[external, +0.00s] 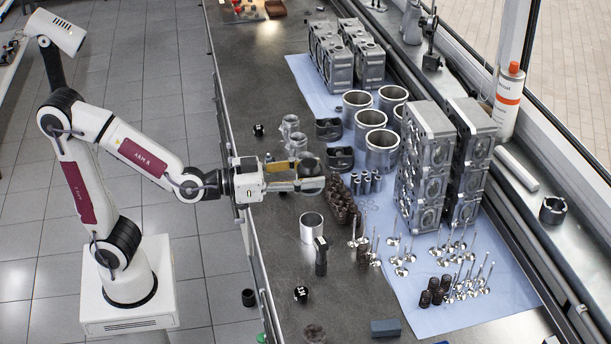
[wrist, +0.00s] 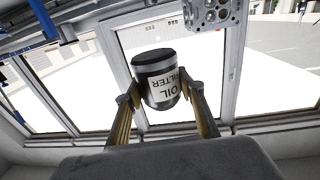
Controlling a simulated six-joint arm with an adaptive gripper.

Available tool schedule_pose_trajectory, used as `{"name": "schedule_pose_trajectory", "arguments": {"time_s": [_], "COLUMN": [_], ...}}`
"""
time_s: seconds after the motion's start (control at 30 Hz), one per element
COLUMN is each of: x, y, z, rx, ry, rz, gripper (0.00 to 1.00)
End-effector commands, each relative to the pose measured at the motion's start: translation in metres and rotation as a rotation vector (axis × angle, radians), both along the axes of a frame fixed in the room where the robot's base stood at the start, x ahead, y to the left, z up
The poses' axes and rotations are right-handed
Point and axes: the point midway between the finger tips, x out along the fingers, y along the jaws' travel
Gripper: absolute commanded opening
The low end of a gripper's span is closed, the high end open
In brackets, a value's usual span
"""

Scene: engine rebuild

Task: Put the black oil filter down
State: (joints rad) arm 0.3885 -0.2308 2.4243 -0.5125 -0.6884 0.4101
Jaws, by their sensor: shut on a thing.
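The black oil filter (wrist: 155,62) is a dark cylinder with a white label. In the wrist view the label's words "OIL FILTER" appear upside down. My gripper (wrist: 158,92) is shut on it, with one finger on each side of its body. In the external view the filter (external: 311,166) shows dark at the end of my gripper (external: 305,179), which reaches right over the workbench (external: 280,265). It seems to be held above the bench; the exact height cannot be told.
A metal sleeve (external: 311,228) stands nearer the front. Cylinder liners (external: 381,150), engine blocks (external: 427,165) and upright valves (external: 403,255) crowd the blue cloth (external: 415,312). Bare bench lies lower left.

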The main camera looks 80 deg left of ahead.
Motion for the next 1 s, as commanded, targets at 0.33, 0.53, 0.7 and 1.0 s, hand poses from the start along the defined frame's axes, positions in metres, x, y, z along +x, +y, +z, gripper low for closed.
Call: {"name": "schedule_pose_trajectory", "arguments": {"time_s": [0.33, 0.53, 0.7, 1.0], "x": [0.013, 0.019, 0.023, 0.029], "y": [-0.040, -0.059, -0.073, -0.095], "z": [-0.049, -0.075, -0.095, -0.130], "rx": [0.001, 0.001, 0.002, 0.001], "ry": [0.003, 0.003, 0.002, 0.001], "rz": [-0.054, -0.068, -0.071, -0.061], "gripper": [0.10, 0.10, 0.10, 0.10]}}
